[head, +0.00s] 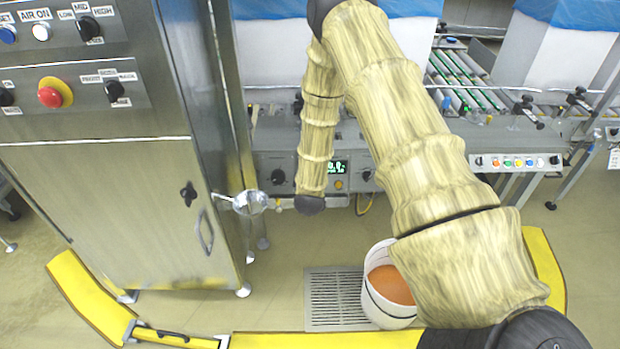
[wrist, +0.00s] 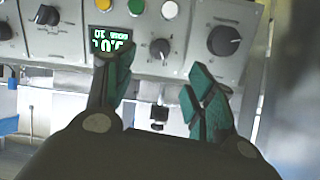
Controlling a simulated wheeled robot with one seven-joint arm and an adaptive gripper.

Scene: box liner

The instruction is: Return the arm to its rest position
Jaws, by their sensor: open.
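My arm, in a pale ribbed cover, runs through the head view from the lower right up to the top and back down toward a grey control panel (head: 268,160). Its far end stops in front of the panel; my gripper is not clearly seen there. In the wrist view my gripper (wrist: 160,95) is open, with two teal-padded fingers apart and nothing between them. The panel (wrist: 175,62), with a green display and knobs, lies behind the fingers. I cannot tell whether a finger touches it.
A steel cabinet (head: 110,200) with a red button (head: 50,97) stands left. A metal funnel-like part (head: 252,202) juts near the arm's end. A white bucket (head: 372,305) with orange contents stands by a floor grate (head: 335,300). Yellow barriers (head: 90,295) edge the floor. A roller conveyor (head: 460,80) is behind.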

